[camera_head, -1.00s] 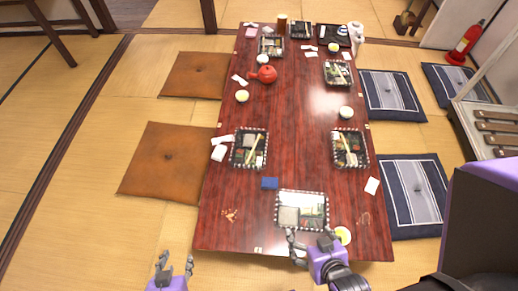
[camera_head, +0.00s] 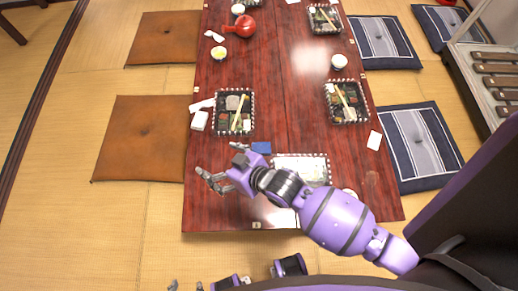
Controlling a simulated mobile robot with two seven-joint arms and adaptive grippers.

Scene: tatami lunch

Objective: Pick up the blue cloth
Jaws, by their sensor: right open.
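The blue cloth (camera_head: 261,148) is a small dark blue square lying flat on the red-brown table (camera_head: 285,110), just behind the near bento tray (camera_head: 322,160). My right gripper (camera_head: 220,161) is open and empty, its fingers spread to the left of the cloth and pointing left. Its wrist is just in front of the cloth; how high it is above the table is hard to judge. My right arm covers much of the near tray.
Other bento trays (camera_head: 220,122) (camera_head: 335,110) stand farther back, with white napkins (camera_head: 199,121) beside the left one. A red teapot (camera_head: 245,27) and small bowls (camera_head: 219,53) are at the back. Floor cushions (camera_head: 145,135) lie along both sides. The table's middle is clear.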

